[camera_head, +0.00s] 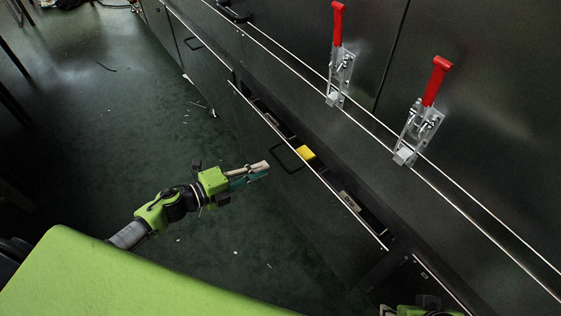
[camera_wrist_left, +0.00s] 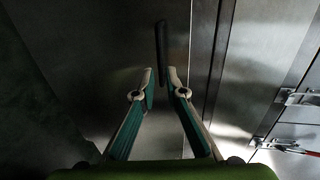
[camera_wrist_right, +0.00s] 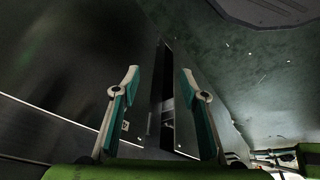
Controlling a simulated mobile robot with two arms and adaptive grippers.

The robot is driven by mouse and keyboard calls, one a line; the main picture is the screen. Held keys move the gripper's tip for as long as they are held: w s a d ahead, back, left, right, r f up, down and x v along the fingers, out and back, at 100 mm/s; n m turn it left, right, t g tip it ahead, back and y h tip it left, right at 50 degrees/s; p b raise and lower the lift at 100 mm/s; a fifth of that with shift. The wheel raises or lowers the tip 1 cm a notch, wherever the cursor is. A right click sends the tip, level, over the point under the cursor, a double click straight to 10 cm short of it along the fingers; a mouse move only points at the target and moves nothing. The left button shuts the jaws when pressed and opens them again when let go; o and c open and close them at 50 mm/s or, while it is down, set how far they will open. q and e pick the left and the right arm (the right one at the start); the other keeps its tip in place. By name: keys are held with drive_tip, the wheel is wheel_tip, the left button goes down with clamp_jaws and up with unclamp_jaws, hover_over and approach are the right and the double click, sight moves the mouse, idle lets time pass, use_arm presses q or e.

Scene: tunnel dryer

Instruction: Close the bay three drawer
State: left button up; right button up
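The drawer (camera_head: 330,208) stands pulled out of the dark cabinet in the middle of the head view. Its front bears a black bar handle (camera_head: 288,160). A yellow block and several small items lie inside. My left gripper (camera_head: 266,167) is just in front of the drawer front, near the handle and apart from it.
Two red-handled toggle clamps (camera_head: 337,60) (camera_head: 428,105) are mounted on the cabinet above the drawer. Another closed-looking front with a handle (camera_head: 193,43) is farther along the cabinet. The green floor (camera_head: 110,110) in front is mostly clear, with small scraps.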

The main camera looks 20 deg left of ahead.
sight(281, 162)
use_arm(q)
drive_tip(key=shift+b+x, duration=0.5)
drive_tip(key=shift+x, duration=3.35)
use_arm(e)
drive_tip(key=shift+w+a+f+t, duration=0.2)
drive_tip(key=shift+w+f+t, duration=0.15)
drive_tip(key=shift+w, duration=0.4)
use_arm(q)
clamp_jaws()
drive_tip(key=shift+w, duration=0.1)
